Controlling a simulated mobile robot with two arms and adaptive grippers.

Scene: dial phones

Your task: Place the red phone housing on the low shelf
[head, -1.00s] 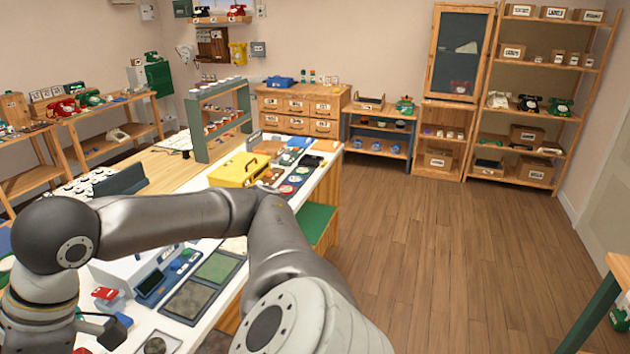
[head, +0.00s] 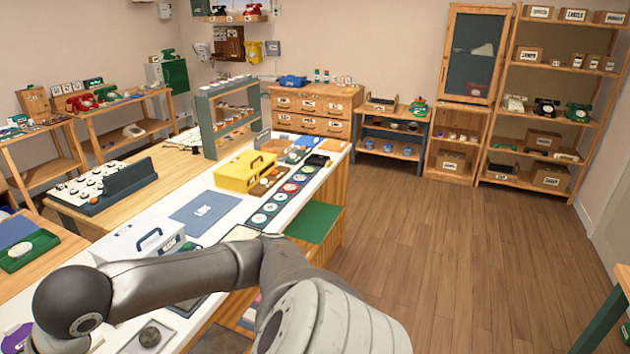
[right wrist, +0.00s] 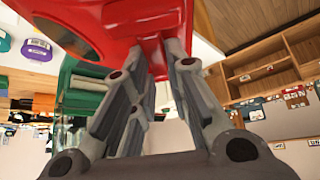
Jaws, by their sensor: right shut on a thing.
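The red phone housing (right wrist: 120,22) fills the top of the right wrist view, glossy and close to the camera. My right gripper (right wrist: 148,55) is shut on its edge, with the fingers reaching up to it. The housing and both grippers are out of the head view; only an arm of mine shows there. Low shelf boards show under the left wooden rack (head: 150,130), under the blue bench (head: 385,152) and in the tall shelf unit (head: 510,181). I cannot tell which is the low shelf meant.
A long white workbench (head: 235,208) carries a yellow toolbox (head: 245,172), a white case (head: 135,240) and a blue mat (head: 203,210). The wooden floor (head: 470,260) to the right is clear. A green-legged table (head: 602,322) edges in at right.

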